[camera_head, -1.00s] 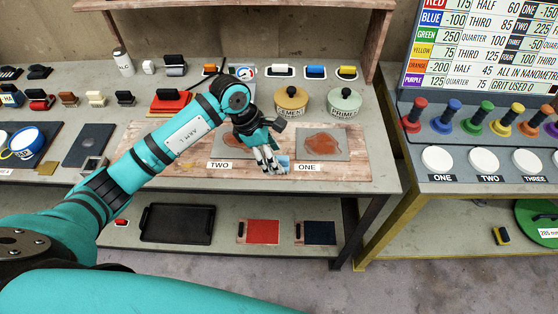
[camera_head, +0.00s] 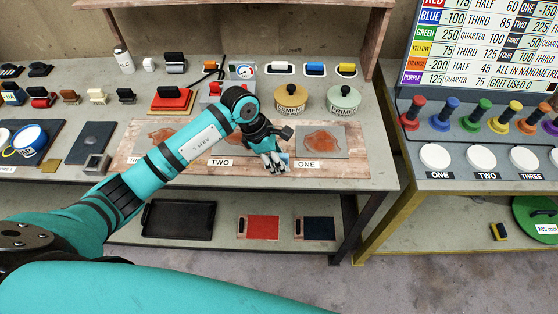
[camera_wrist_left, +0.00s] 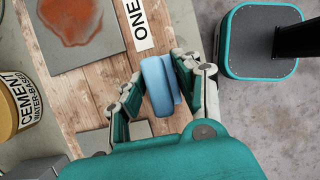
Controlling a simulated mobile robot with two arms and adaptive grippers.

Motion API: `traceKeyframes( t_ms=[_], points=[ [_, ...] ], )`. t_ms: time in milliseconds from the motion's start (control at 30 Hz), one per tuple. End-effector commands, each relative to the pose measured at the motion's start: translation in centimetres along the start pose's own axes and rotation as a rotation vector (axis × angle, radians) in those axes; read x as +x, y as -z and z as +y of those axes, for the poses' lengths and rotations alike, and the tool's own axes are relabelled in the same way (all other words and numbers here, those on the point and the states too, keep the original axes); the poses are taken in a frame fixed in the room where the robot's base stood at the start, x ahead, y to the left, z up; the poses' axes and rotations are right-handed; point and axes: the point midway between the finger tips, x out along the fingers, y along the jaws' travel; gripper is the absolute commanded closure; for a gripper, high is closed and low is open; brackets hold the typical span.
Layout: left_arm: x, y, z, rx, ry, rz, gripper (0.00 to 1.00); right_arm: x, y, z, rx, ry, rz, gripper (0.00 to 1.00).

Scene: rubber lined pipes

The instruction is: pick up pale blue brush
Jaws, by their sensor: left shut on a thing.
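The pale blue brush (camera_wrist_left: 157,85) is between the fingers of my left gripper (camera_wrist_left: 157,88) in the left wrist view. The gripper is shut on it, with a finger on each side. In the head view my left gripper (camera_head: 275,163) points down over the front of the wooden board, beside the label ONE (camera_head: 307,164). Only a small blue patch of the brush (camera_head: 286,157) shows there behind the fingers. I cannot tell whether the brush touches the board. My right gripper is not in view.
Grey plates with reddish patches (camera_head: 320,141) lie on the wooden board (camera_head: 348,174). The cement tin (camera_head: 290,99) and the primer tin (camera_head: 342,99) stand behind. Several brushes and rollers line the back. The front table edge is close to the gripper.

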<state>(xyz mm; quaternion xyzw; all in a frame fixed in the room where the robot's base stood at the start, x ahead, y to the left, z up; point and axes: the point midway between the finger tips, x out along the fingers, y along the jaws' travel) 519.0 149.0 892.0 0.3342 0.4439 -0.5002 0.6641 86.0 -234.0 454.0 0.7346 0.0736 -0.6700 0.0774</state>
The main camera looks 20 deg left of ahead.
Motion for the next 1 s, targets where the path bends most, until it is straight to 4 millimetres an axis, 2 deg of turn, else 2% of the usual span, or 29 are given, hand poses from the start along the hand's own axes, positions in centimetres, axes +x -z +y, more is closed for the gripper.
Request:
traceKeyframes(
  t_ms=[367, 600, 767, 1000],
  points=[
    [-0.6, -0.3, 0.1, 0.002, -0.003, -0.002, 1.0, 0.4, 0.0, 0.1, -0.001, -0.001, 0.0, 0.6],
    [-3.2, -1.3, 0.2, 0.005, -0.007, -0.001, 1.0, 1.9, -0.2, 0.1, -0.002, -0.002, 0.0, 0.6],
    [-3.9, 0.4, -3.0, 0.003, -0.001, 0.003, 1.0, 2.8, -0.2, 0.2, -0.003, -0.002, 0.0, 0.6],
    [-5.6, 3.2, -8.4, 0.003, -0.002, 0.004, 1.0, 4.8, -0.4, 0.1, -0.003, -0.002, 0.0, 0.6]
  ],
)
